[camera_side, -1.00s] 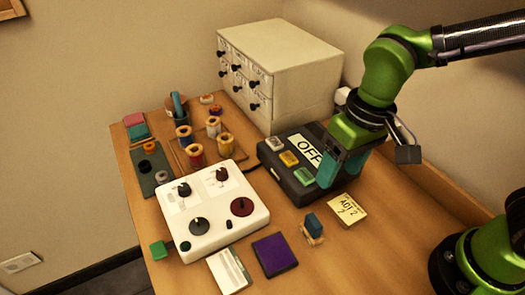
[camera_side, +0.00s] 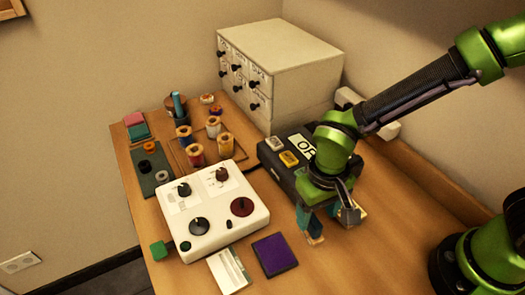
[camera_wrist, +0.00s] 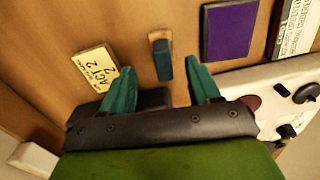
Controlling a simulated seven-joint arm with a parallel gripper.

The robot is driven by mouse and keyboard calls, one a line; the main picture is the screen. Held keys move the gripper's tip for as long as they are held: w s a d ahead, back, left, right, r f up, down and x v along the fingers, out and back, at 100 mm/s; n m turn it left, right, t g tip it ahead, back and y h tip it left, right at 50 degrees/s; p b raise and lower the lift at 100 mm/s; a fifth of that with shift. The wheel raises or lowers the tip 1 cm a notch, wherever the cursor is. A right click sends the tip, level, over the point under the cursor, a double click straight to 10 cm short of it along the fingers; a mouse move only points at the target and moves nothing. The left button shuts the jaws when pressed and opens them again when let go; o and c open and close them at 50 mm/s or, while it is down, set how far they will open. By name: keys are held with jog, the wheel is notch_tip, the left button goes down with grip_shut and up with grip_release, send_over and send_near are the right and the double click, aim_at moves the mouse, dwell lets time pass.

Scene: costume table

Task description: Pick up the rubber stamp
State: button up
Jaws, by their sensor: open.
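The rubber stamp (camera_wrist: 160,56) has a blue-teal block and a light wooden part. In the wrist view it lies between the lines of my two teal fingers, near the level of their tips. My gripper (camera_wrist: 162,72) is open and empty. In the side view my gripper (camera_side: 318,213) is low over the stamp (camera_side: 315,238), and its fingers partly hide it.
A purple pad (camera_side: 274,254) and a white card (camera_side: 229,270) lie left of the stamp. The yellow ACT 2 card (camera_wrist: 95,68) is on its other side.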

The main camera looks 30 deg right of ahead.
aim_at(315, 221)
jog(key=f, duration=0.5)
jog(key=shift+a+f, duration=0.1)
jog(key=shift+a, duration=0.15)
